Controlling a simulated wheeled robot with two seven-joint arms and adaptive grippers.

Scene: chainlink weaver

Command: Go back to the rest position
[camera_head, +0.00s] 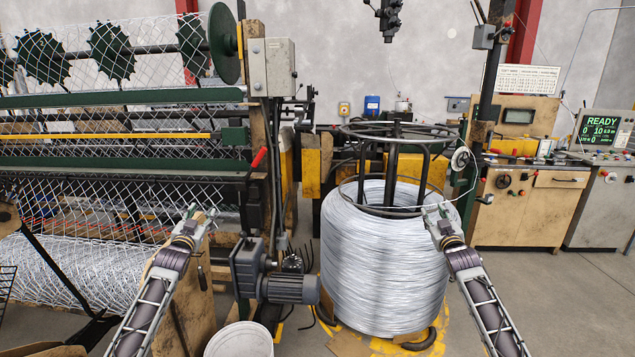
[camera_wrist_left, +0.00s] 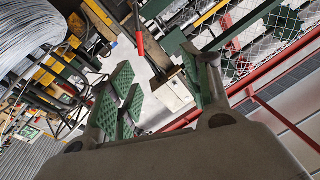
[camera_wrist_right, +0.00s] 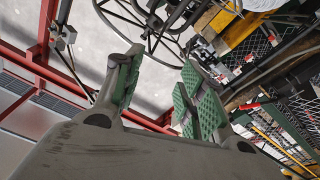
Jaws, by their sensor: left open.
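My left gripper (camera_head: 203,216) is raised in front of the weaving machine, left of the wire coil. In the left wrist view (camera_wrist_left: 160,72) its green-padded fingers stand apart with nothing between them. My right gripper (camera_head: 434,213) is raised at the right side of the big silver wire coil (camera_head: 382,265), overlapping its edge in the head view. In the right wrist view (camera_wrist_right: 163,68) its fingers are also apart and empty. A thin pale wire (camera_head: 472,185) curves down from near the guide wheel (camera_head: 461,158) toward the right gripper; I cannot tell whether it touches.
The weaving machine with chainlink mesh (camera_head: 85,265) fills the left. A grey motor (camera_head: 290,289) and a white bucket (camera_head: 240,341) stand low in the middle. A control cabinet (camera_head: 525,205) and a screen reading READY (camera_head: 602,129) are at the right. Floor at lower right is clear.

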